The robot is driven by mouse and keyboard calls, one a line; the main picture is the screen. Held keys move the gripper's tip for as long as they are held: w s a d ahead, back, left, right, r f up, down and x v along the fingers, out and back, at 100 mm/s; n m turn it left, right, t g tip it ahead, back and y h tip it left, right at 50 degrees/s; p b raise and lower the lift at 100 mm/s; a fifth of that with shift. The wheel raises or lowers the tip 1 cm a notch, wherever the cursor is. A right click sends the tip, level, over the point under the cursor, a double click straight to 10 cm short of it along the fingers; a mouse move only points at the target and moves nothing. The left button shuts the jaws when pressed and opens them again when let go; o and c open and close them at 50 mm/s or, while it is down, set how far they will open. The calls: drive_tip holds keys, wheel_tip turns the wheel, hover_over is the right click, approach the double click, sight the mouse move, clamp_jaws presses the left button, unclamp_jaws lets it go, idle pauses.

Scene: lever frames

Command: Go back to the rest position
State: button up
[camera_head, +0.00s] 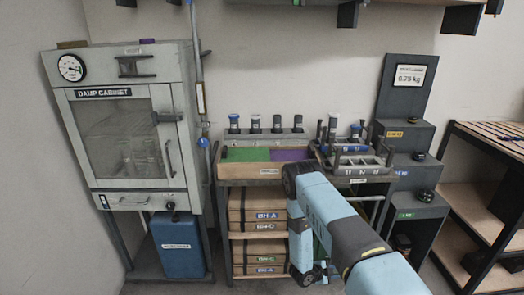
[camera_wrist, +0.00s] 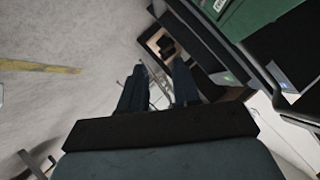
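In the wrist view my gripper (camera_wrist: 160,75) shows two dark fingers standing apart, with nothing held between them. It is open. In the head view my blue arm reaches in from the lower right, in front of the workbench (camera_head: 262,172), and bends down before the shelves. My fingers cannot be made out clearly in the head view. The task line names no other object.
A damp cabinet (camera_head: 125,130) with a closed glass door stands at the left, a blue container (camera_head: 178,246) below it. Boxes (camera_head: 257,214) fill the bench shelves. A dark stepped stand (camera_head: 408,140) and wooden shelving (camera_head: 482,198) are at the right.

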drive_tip(key=w+a+r+n+t+y, duration=0.1)
drive_tip(key=w+a+r+y, duration=0.15)
drive_tip(key=w+r, duration=0.4)
drive_tip(key=w+a+r+n+y, duration=0.1)
drive_tip(key=w+a+r+y, duration=0.15)
drive_tip(key=r, duration=0.75)
drive_tip(key=w+a+r+n+t+y, duration=0.1)
drive_tip(key=w+a+r+n, duration=0.15)
drive_tip(key=w+r, duration=0.4)
drive_tip(key=s+a+r+n+y, duration=0.2)
drive_tip(key=a+r, duration=0.1)
drive_tip(key=r, duration=1)
drive_tip(key=s+a+r+n+y, duration=0.2)
drive_tip(key=s+r+n+y, duration=0.1)
drive_tip(key=r, duration=1.1)
drive_tip(key=s+r+n+y, duration=0.2)
drive_tip(key=s+r+n, duration=0.4)
drive_tip(key=s+r, duration=1.25)
drive_tip(key=s+d+r+n+h, duration=0.1)
drive_tip(key=s+d+r+n, duration=0.1)
drive_tip(key=s, duration=1)
drive_tip(key=s+d+r+n+g+h, duration=0.1)
drive_tip(key=s+d+r+n, duration=0.1)
drive_tip(key=s, duration=1)
drive_tip(key=shift+r+n, duration=0.75)
